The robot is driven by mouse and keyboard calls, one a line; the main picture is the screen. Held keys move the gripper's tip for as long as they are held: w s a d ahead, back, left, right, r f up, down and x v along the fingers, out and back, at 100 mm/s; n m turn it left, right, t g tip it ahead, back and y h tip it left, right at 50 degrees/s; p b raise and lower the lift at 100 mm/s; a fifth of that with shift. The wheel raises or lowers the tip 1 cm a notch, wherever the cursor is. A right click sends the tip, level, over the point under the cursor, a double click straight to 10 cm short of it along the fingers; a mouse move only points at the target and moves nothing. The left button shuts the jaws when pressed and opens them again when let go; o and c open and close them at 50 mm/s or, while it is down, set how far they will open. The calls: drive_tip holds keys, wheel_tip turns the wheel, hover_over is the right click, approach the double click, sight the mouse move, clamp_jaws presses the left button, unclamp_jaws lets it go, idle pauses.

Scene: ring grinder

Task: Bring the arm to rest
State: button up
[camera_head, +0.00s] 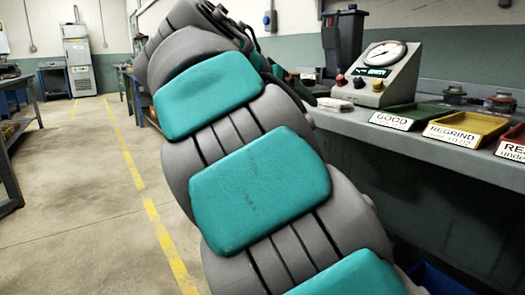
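My arm, grey with teal pads, rises from the bottom right of the head view and leans up and to the left, filling the middle of the picture. Its far end bends over near the top. My gripper is not visible; the arm's own links hide that region or it lies out of view. Whether anything is held cannot be seen.
A workbench (452,146) runs along the right, with a dial gauge unit (381,75), a green GOOD tray (412,115), a yellow REGRIND tray (467,131) and a red tray (513,145). The floor (75,190) at left is open, with yellow lines.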

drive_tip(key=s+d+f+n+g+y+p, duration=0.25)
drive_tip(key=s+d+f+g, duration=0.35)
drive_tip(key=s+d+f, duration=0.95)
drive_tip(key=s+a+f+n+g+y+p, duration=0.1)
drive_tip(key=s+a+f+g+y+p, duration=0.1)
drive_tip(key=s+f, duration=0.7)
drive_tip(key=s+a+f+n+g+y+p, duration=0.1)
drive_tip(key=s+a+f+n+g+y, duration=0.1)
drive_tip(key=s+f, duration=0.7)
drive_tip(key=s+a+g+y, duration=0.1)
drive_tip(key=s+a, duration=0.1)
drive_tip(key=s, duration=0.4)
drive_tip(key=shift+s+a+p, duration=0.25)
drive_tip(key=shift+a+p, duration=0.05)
drive_tip(key=shift+p, duration=0.05)
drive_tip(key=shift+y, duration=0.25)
